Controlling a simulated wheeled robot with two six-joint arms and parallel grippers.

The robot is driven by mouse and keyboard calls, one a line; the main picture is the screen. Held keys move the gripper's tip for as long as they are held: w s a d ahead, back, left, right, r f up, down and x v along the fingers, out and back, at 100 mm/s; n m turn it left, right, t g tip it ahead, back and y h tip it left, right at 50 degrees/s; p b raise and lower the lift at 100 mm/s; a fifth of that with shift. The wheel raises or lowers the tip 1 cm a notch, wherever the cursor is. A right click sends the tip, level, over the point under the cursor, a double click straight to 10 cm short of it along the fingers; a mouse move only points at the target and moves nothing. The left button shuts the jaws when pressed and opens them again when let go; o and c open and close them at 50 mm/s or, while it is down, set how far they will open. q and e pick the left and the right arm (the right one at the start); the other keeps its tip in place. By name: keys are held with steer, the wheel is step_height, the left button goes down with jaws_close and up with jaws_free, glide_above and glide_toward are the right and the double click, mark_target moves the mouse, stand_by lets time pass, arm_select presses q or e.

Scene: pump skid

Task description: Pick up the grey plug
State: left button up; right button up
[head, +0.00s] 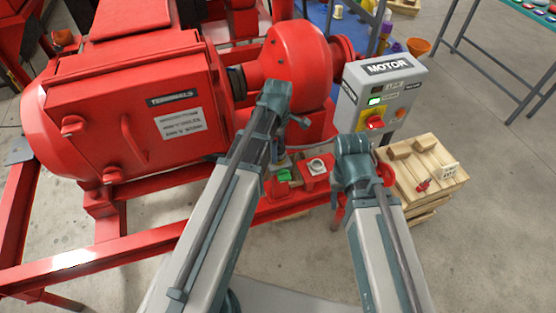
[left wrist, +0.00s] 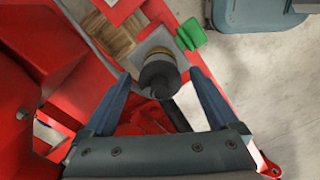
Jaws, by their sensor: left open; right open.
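A dark grey round-topped piece (left wrist: 158,76), which looks like the grey plug, stands between my left gripper's fingers in the left wrist view. A brass-coloured ring and a lighter grey body show beyond its dark end. My left gripper (left wrist: 159,73) is open, with one finger on each side and a visible gap to both. In the head view the left arm's wrist hides most of this spot, and I cannot pick out the plug there. My right arm's wrist is seen from behind, and its fingers are hidden.
A green block (head: 284,175) and a small grey square fitting (head: 316,166) sit on the red skid beside my left gripper. The red pump housing (head: 297,62) and grey motor box (head: 380,95) stand behind. A wooden pallet (head: 424,172) is at the right.

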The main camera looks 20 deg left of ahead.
arm_select(q)
steer(key=shift+c, duration=0.3)
jaws_close()
stand_by(0.3)
